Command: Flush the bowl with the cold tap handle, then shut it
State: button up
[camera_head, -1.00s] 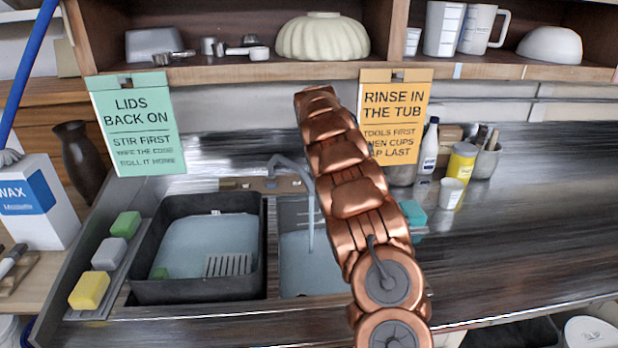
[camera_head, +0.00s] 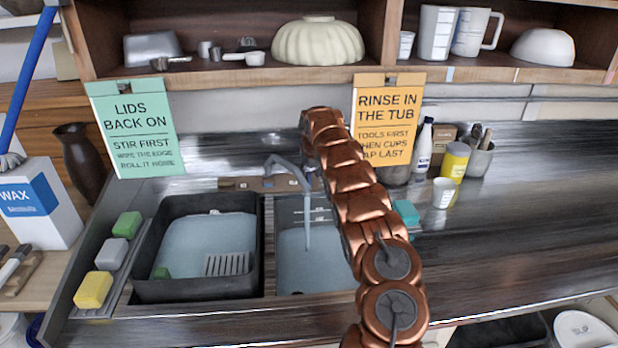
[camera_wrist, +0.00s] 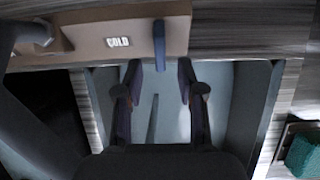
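In the wrist view a blue lever, the cold tap handle (camera_wrist: 158,45), hangs beside the white COLD label (camera_wrist: 117,42) on a brown panel. My gripper (camera_wrist: 158,72) is open, its two dark fingers apart, with the handle's lower end between or just beyond the tips; contact cannot be told. In the head view my copper arm hides the gripper and the handle. The grey curved spout (camera_head: 288,164) stands behind the right sink bowl (camera_head: 290,275). A thin pale stream (camera_head: 308,230) falls from it into pale water there.
A black tub (camera_head: 150,288) with water and a grate fills the left basin. Sponges (camera_head: 93,290) line its left. A teal block (camera_head: 406,212) and white cup (camera_head: 446,192) stand right of my arm. An orange sign (camera_head: 388,105) hangs behind. The right counter is mostly clear.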

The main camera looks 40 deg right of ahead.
aim_at(310, 178)
jog(key=shift+p+x, duration=0.95)
jog(key=shift+x, duration=1.5)
jog(key=shift+f, duration=0.1)
grip_shut()
